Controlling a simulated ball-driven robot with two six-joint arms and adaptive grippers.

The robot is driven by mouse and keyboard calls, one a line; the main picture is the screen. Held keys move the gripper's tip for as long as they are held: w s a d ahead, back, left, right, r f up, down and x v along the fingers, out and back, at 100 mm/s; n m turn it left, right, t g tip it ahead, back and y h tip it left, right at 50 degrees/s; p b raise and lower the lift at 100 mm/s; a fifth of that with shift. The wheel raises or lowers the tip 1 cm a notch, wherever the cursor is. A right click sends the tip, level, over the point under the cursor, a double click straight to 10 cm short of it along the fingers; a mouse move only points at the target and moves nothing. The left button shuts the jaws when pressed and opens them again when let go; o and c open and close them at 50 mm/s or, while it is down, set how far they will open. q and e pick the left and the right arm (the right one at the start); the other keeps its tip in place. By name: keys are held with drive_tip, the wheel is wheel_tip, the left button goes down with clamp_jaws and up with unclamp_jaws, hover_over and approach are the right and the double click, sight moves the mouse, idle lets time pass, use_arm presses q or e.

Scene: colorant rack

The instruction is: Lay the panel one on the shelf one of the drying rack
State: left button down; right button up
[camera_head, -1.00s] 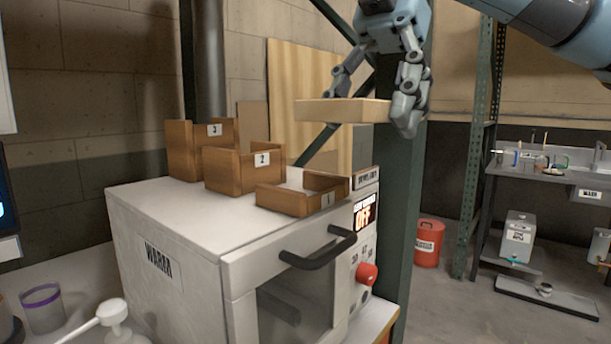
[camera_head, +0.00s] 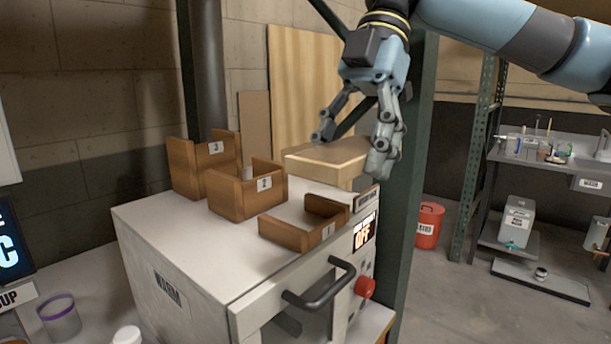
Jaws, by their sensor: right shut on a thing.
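Panel one (camera_head: 321,170), a pale wooden slab, is in my right gripper (camera_head: 350,152), just behind and slightly above shelf one. My right gripper is shut on it, its fingers reaching down from above at the panel's far and right sides. The drying rack shows as brown wooden open-fronted holders stepping up to the left: shelf one (camera_head: 290,233), labelled 1, is lowest at the right; shelf two (camera_head: 234,203), labelled 2, is in the middle; shelf three (camera_head: 188,178), labelled 3, is tallest. Shelf one looks empty. My left gripper is not in view.
The rack stands on a white warming cabinet (camera_head: 195,262) with a dark handle (camera_head: 322,290), a red knob (camera_head: 365,287) and an OFF display. A green post (camera_head: 408,200) rises close to the right of my gripper. A red bin (camera_head: 429,225) stands on the floor behind.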

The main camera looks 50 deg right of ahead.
drive_tip(key=shift+w+a+r+p, duration=0.2)
drive_tip(key=shift+w+a+p, duration=0.15)
drive_tip(key=shift+p, duration=0.25)
drive_tip(key=w+f, duration=0.1)
drive_tip(key=w, duration=0.1)
drive_tip(key=w+f+p, duration=0.1)
drive_tip(key=w+f, duration=0.1)
drive_tip(key=w+d+f, duration=0.1)
drive_tip(key=w+f, duration=0.1)
drive_tip(key=w, duration=0.1)
wheel_tip(320, 180, down, 3)
drive_tip(key=shift+s+d+f, duration=0.1)
drive_tip(key=shift+f, duration=0.05)
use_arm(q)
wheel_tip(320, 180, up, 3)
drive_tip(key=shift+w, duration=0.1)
use_arm(e)
drive_tip(key=shift+f, duration=0.35)
drive_tip(key=o, duration=1.3)
drive_tip(key=shift+f, duration=0.1)
drive_tip(key=shift+o, duration=0.2)
